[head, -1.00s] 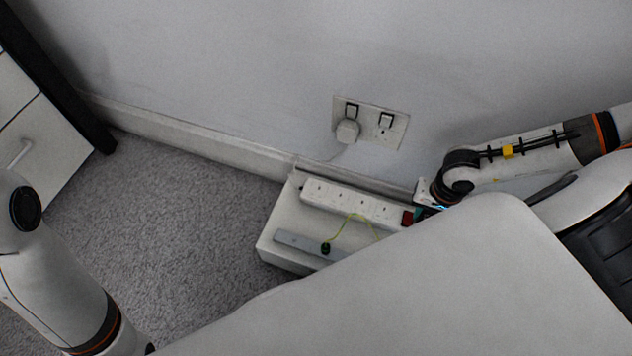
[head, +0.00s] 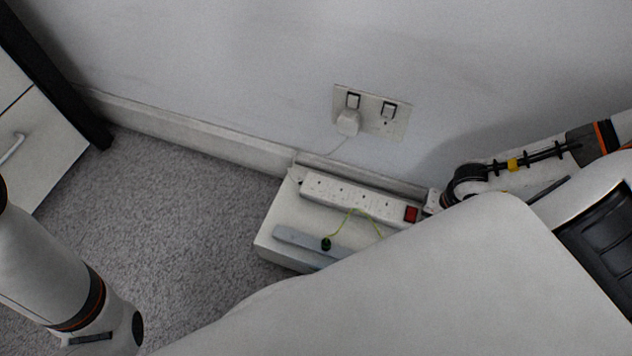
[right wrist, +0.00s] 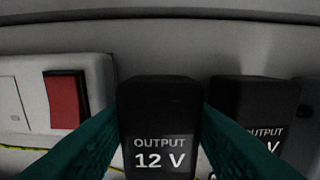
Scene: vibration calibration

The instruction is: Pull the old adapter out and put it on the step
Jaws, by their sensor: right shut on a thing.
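A black adapter (right wrist: 159,130) marked "OUTPUT 12 V" stands in the middle of the right wrist view. My right gripper (right wrist: 160,108) has its teal fingers shut on both sides of it. Whether its pins are in a socket is hidden. A second black adapter (right wrist: 253,105), also with an "OUTPUT" label, is just to the right, partly covered by a finger. I cannot tell from the labels which is the old one. In the head view a low white block (head: 283,218), perhaps the step, stands against the wall. My body hides the right gripper there. The left gripper is out of view.
A white power strip (head: 352,200) lies on the block, with a red switch (head: 411,214) that also shows in the right wrist view (right wrist: 66,100). A grey bar (head: 295,242) and a yellow-green wire (head: 345,222) lie in front. A plug (head: 347,123) sits in the wall socket.

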